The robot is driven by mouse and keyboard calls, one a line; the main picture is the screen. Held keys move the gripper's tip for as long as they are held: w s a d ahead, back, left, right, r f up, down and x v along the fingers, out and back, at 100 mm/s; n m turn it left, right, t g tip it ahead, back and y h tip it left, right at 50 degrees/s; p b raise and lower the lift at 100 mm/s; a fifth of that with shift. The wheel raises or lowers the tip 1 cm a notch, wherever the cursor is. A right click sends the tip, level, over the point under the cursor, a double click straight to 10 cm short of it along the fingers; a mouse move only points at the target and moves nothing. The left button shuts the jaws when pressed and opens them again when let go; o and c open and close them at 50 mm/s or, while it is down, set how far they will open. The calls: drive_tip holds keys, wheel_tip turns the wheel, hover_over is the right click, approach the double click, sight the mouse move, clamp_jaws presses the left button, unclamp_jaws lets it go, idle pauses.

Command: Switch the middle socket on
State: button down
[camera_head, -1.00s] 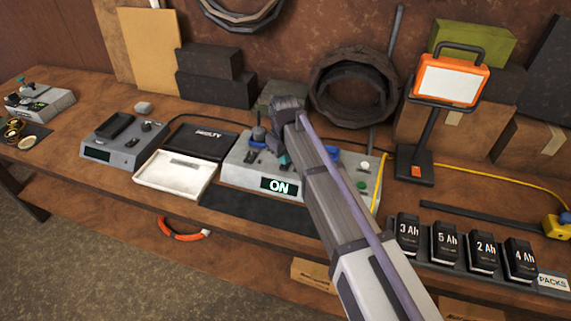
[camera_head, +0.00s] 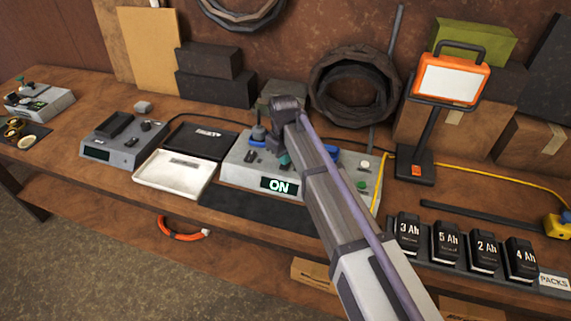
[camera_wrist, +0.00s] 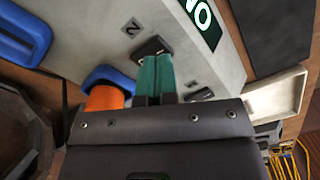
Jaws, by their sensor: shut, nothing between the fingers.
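The grey socket box (camera_head: 235,174) stands on the bench behind my arm, its display (camera_head: 279,186) reading ON. In the wrist view the number 2 label (camera_wrist: 132,27) is beside a black rocker switch (camera_wrist: 150,44). A blue-rimmed socket (camera_wrist: 112,76) with an orange plug (camera_wrist: 104,98) is near that switch. My gripper (camera_wrist: 157,62) has its teal fingers together and empty, with the tips at the switch's edge; whether they touch it I cannot tell. In the head view my gripper (camera_head: 284,160) is mostly hidden by my arm. The switch's on or off position is unclear.
A white tray (camera_head: 171,184) and a grey device (camera_head: 112,152) lie left of the box. A work lamp (camera_head: 448,78) and several battery packs (camera_head: 445,244) are to the right. A coiled hose (camera_head: 330,106) leans on the wall behind. A yellow cable crosses the right side.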

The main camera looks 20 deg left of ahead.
sight(284, 167)
drive_tip(key=shift+f+b, duration=1)
drive_tip(key=shift+f, duration=0.05)
idle(0.4)
wheel_tip(284, 167, up, 7)
drive_tip(key=p, duration=0.7)
drive_tip(key=shift+r, duration=0.1)
